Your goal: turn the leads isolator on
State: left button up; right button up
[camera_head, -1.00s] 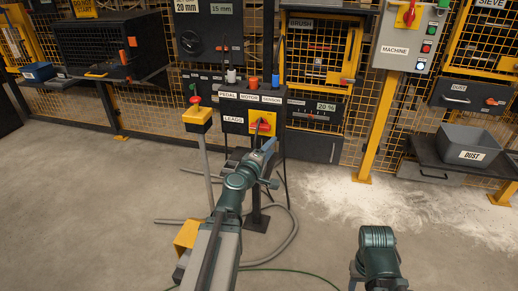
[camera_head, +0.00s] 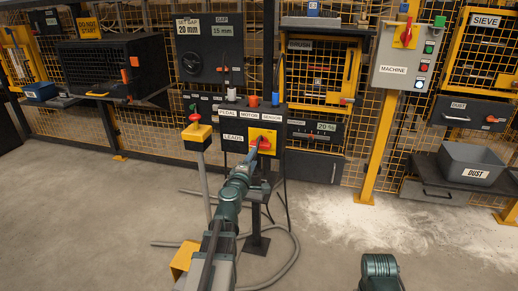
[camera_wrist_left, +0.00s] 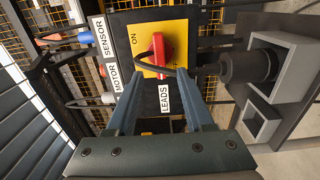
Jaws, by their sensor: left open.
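The leads isolator is a red rotary handle (camera_head: 264,144) on a yellow plate (camera_head: 268,134), beside a LEADS label on a dark box. In the left wrist view, turned sideways, the red handle (camera_wrist_left: 158,54) lies along the picture's vertical, with ON printed at the plate's upper left. Any opposite marking is hidden or unreadable. My left gripper (camera_head: 256,152) reaches up to the box in front of the handle. In the wrist view the fingers of my left gripper (camera_wrist_left: 162,80) are apart, either side of the handle's near end; contact cannot be told. My right gripper is out of view.
PEDAL, MOTOR and SENSOR plugs (camera_head: 253,101) stand on top of the box. The machine panel (camera_head: 408,55) is on the right. A grey hose (camera_head: 285,265) lies on the floor.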

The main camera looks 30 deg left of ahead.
aim_at(259, 147)
pick_arm(q)
jog(key=x, duration=0.8)
jog(key=shift+w, duration=0.15)
grip_shut()
